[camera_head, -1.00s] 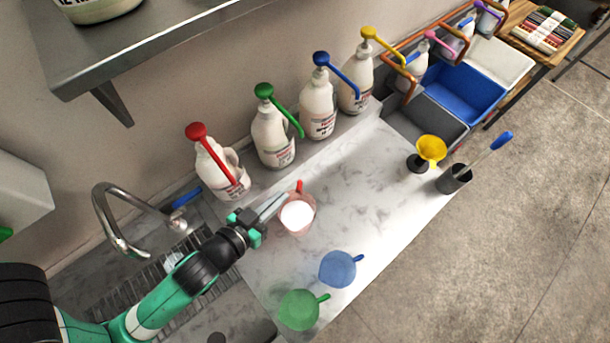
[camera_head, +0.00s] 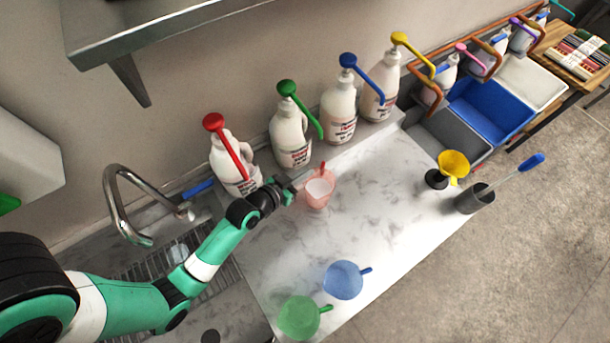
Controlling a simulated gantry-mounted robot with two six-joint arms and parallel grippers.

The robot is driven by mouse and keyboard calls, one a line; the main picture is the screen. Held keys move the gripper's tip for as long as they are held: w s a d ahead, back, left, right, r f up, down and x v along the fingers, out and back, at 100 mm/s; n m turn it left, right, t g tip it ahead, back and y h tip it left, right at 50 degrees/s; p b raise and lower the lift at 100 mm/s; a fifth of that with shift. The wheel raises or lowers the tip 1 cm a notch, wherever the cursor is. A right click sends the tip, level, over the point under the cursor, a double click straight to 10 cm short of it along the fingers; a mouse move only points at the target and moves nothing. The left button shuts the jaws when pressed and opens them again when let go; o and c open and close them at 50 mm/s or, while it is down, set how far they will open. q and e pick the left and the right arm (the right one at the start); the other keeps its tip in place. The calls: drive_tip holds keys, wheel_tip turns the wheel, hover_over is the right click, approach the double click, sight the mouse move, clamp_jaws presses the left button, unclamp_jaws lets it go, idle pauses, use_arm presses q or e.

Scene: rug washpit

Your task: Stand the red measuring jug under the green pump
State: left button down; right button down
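The red measuring jug (camera_head: 318,194) is translucent pink with a red handle. It looks upright over the marble counter, in front of the bottles; I cannot tell whether its base touches the counter. My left gripper (camera_head: 304,181) reaches it from the left, with its fingers at the rim near the handle. It looks shut on the jug, though the contact is partly hidden. The green pump (camera_head: 287,88) tops a white bottle (camera_head: 290,140) behind the counter. Its spout tip points down toward the counter, behind the jug in the picture. My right gripper is not in view.
A red-pump bottle (camera_head: 232,165) stands left, close to my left arm; a blue-pump bottle (camera_head: 339,115) and a yellow-pump bottle (camera_head: 379,90) stand right. A blue jug (camera_head: 343,281) and green jug (camera_head: 298,318) sit in front. The counter's middle (camera_head: 375,205) is clear.

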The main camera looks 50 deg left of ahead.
use_arm(q)
drive_tip(key=shift+f, duration=0.5)
drive_tip(key=shift+f, duration=0.2)
drive_tip(key=c, duration=1.1)
unclamp_jaws()
drive_tip(key=shift+o, duration=0.2)
drive_tip(key=shift+r, duration=0.2)
drive_tip(key=v, duration=1.2)
drive_tip(key=shift+p, duration=0.35)
